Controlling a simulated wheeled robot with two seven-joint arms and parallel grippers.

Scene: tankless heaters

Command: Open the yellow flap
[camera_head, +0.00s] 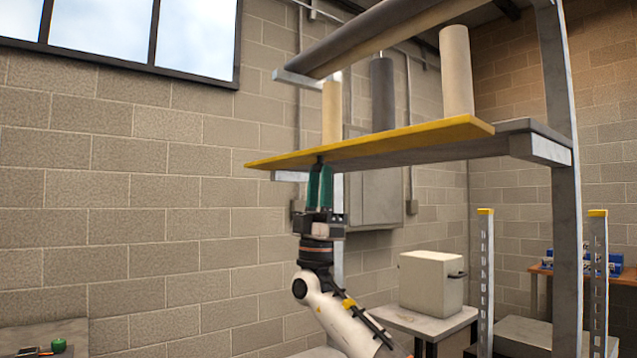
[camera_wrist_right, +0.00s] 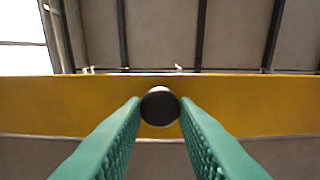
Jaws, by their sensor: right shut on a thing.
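The yellow flap (camera_head: 400,139) lies about level along the front edge of a raised grey shelf in the head view. It crosses the right wrist view as a wide yellow band (camera_wrist_right: 60,103). A dark round knob (camera_wrist_right: 160,107) sits on the flap in the wrist view. My right gripper (camera_head: 320,165) reaches up from below to the flap's left part. Its green fingers (camera_wrist_right: 160,110) are shut on the knob, one on each side. My left gripper does not show.
Several upright rolls, including a grey one (camera_head: 382,94) and a cream one (camera_head: 456,70), stand behind the flap. A metal post (camera_head: 566,180) rises at the right. A white box (camera_head: 431,282) sits on a low table behind my arm. The space left of my gripper is open up to the block wall.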

